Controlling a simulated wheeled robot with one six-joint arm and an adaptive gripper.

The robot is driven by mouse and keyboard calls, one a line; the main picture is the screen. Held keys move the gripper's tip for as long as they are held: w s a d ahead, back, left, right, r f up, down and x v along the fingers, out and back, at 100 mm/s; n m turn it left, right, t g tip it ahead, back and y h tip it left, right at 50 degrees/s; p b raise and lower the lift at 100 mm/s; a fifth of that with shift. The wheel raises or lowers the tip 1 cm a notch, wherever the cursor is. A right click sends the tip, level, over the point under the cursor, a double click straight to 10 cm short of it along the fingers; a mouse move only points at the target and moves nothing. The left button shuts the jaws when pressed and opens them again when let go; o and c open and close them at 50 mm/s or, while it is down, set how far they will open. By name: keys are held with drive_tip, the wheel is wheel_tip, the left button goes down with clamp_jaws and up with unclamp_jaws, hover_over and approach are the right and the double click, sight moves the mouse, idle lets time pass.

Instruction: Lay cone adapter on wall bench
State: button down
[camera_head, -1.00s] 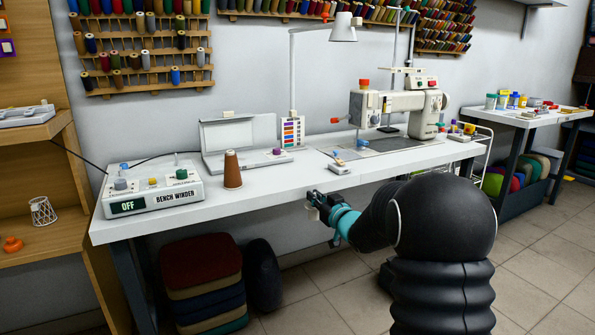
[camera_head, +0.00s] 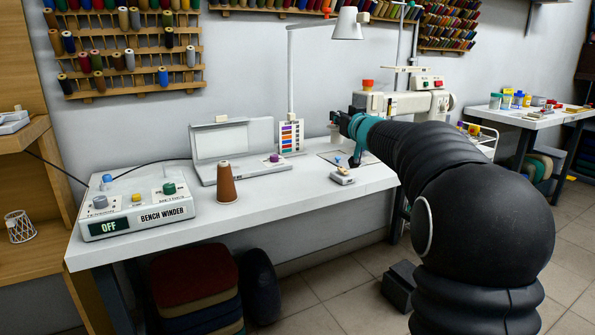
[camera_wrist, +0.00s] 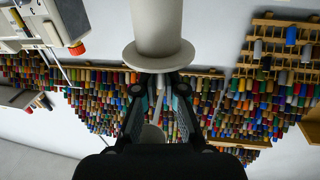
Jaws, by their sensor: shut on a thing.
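A pale grey flanged cone, which looks like the cone adapter (camera_wrist: 158,30), fills the top centre of the wrist view. My gripper (camera_wrist: 160,92) is shut on it just beyond its round flange. In the head view my gripper (camera_head: 340,119) is raised above the wall bench (camera_head: 275,208), in front of the sewing machine. The adapter cannot be made out clearly in the head view. The bench is a long white table along the wall, with a clear strip along its front edge.
A lamp (camera_head: 348,23) hangs above. Thread racks (camera_head: 130,50) line the wall.

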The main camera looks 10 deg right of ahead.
drive_tip(key=w+a+f+b, duration=0.1)
drive_tip(key=w+a+f, duration=0.2)
drive_tip(key=a+f, duration=0.7)
drive_tip(key=shift+w+a+f, duration=0.15)
drive_tip(key=shift+w+f, duration=0.2)
drive_tip(key=shift+w, duration=0.05)
drive_tip(key=shift+f, duration=0.1)
